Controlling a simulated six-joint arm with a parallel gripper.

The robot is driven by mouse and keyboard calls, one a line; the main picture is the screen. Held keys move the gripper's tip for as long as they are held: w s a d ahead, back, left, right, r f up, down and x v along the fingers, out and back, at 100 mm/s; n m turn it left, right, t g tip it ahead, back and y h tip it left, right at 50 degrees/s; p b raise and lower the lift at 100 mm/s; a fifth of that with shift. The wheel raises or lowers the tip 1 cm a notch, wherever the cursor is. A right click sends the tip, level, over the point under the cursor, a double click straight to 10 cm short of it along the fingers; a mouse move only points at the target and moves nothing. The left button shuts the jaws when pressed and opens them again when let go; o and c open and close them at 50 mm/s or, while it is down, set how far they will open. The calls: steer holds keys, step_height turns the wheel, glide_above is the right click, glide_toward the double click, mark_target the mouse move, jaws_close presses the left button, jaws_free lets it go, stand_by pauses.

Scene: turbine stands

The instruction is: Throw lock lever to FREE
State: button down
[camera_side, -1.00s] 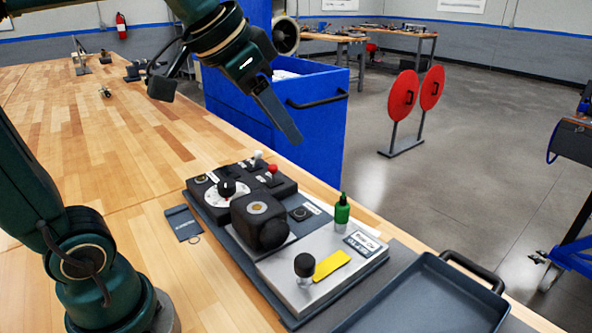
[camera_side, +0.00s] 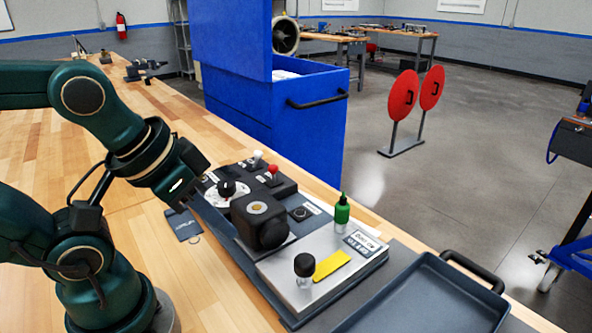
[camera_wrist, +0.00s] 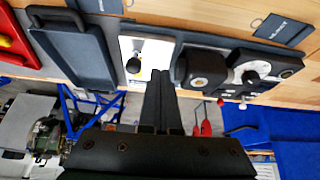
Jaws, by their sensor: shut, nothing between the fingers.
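A dark control fixture holds a short lever with a red knob (camera_side: 273,169) and one with a white knob (camera_side: 257,154). I cannot tell which is the lock lever, as the labels are too small to read. Beside them is a white dial with a black knob (camera_side: 227,187). In the wrist view the red knob (camera_wrist: 220,102) and white knob (camera_wrist: 243,106) show right of my fingers. My gripper (camera_side: 226,234) is shut and empty, pointing down at the near-left side of the fixture. In the wrist view its fingertips (camera_wrist: 160,73) appear together; contact cannot be told.
A dark rounded block (camera_side: 262,222) stands mid-fixture. A grey tray (camera_side: 400,310) lies at the right. A blue cabinet (camera_side: 310,125) stands behind.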

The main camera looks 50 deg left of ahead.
mark_target(274, 172)
steer(key=w+a+r+n, duration=0.6)
steer(key=w+n, duration=0.4)
steer(key=a+f+n, duration=0.2)
steer(key=a+n, duration=0.2)
steer(key=a, duration=0.4)
steer(key=w+a+f+n+g, duration=0.1)
steer(key=a+f+n, duration=0.1)
steer(key=a, duration=0.5)
steer(key=shift+w+a+f+n, duration=0.15)
steer(key=shift+w+a+n, duration=0.15)
steer(key=shift+n, duration=0.6)
steer(key=x, duration=0.9)
steer(key=shift+f, duration=0.4)
steer(key=shift+w+f, duration=0.1)
steer(key=shift+w, duration=1.95)
